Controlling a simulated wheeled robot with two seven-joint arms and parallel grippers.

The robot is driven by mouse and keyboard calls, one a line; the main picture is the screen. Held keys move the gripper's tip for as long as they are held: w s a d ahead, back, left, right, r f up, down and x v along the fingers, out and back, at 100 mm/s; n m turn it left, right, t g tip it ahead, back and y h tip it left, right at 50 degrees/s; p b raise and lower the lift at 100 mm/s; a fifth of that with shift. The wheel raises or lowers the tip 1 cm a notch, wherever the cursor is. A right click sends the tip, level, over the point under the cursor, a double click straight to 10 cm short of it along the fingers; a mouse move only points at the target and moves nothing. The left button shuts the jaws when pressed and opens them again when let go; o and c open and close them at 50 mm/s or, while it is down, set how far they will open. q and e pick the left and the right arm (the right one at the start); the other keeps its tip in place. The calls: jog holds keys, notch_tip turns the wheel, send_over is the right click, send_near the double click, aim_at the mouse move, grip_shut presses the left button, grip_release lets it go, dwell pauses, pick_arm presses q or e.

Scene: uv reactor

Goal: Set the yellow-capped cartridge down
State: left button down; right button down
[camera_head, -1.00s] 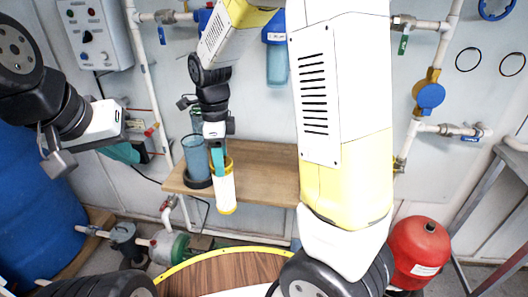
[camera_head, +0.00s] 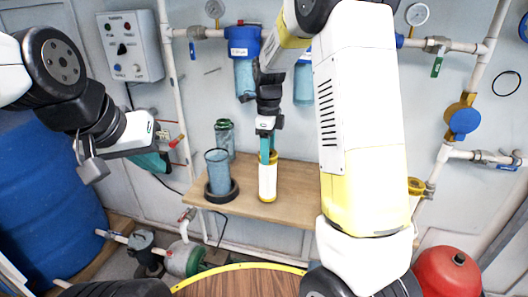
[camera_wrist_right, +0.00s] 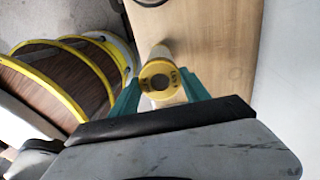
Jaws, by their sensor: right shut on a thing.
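The cartridge (camera_head: 267,182) has a white body and yellow ends. It stands upright at the wooden shelf (camera_head: 300,190), its lower end over the shelf top; I cannot tell whether it touches. My right gripper (camera_head: 267,146) is above it, its teal fingers shut on its upper end. In the right wrist view the yellow cap (camera_wrist_right: 160,80) shows between the teal fingers of my right gripper (camera_wrist_right: 161,92). My left gripper (camera_head: 150,162) is at the left, away from the cartridge; its finger gap is not clear.
A blue transparent cup (camera_head: 218,175) in a black ring and a greenish clear container (camera_head: 225,138) stand left of the cartridge. Blue-topped filter housings (camera_head: 244,45) and pipes are on the wall behind. The shelf right of the cartridge is bare up to my arm.

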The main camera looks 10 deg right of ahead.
aim_at(268, 176)
jog(key=shift+w+d, duration=0.15)
jog(key=shift+w, duration=0.1)
jog(key=shift+w+d+f, duration=0.15)
jog(key=shift+f, duration=0.75)
jog(key=shift+w+d+f, duration=0.1)
jog(key=shift+w+f, duration=0.05)
jog(key=shift+f, duration=0.75)
jog(key=shift+f, duration=0.2)
jog(key=c, duration=0.5)
grip_release()
